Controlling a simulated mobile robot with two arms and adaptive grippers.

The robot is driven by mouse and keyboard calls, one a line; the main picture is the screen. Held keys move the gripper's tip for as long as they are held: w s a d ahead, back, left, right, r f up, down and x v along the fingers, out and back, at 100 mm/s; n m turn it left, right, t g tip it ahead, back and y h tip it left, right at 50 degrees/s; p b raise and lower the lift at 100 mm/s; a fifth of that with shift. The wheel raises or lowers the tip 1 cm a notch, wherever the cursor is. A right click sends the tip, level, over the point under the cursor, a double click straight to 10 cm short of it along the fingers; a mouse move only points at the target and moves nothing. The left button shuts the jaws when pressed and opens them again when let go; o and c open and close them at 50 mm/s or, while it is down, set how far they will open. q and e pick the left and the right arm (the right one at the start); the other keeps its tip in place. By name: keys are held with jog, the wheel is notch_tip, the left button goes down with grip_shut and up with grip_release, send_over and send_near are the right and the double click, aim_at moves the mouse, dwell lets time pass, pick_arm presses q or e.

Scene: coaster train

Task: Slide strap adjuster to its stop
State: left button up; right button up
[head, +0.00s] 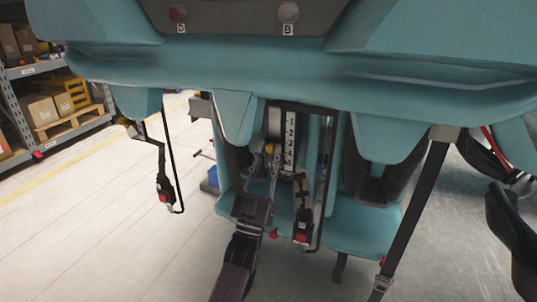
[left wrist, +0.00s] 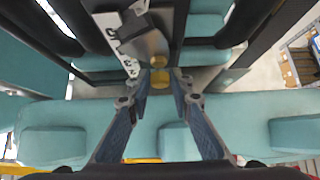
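A yellow knob (head: 270,148), which looks like the strap adjuster, sits on a dark upright rail beside a white number scale (head: 290,138) showing 1 to 4. My left gripper (head: 266,157) reaches up to it from below. Whether both fingers press on the knob cannot be told. A black strap with a red-marked buckle (head: 302,228) hangs right of the gripper. My right gripper is not seen.
The teal train body (head: 300,75) overhangs the top. Another strap with buckle (head: 165,190) hangs at left, and a long black strap (head: 415,215) at right. A shelf with boxes (head: 50,110) stands far left. The floor at left is clear.

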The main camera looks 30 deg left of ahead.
pick_arm(q)
jog(key=o, duration=0.4)
jog(key=shift+c, duration=0.2)
jog(key=v, duration=1.2)
jog(key=shift+h, duration=0.3)
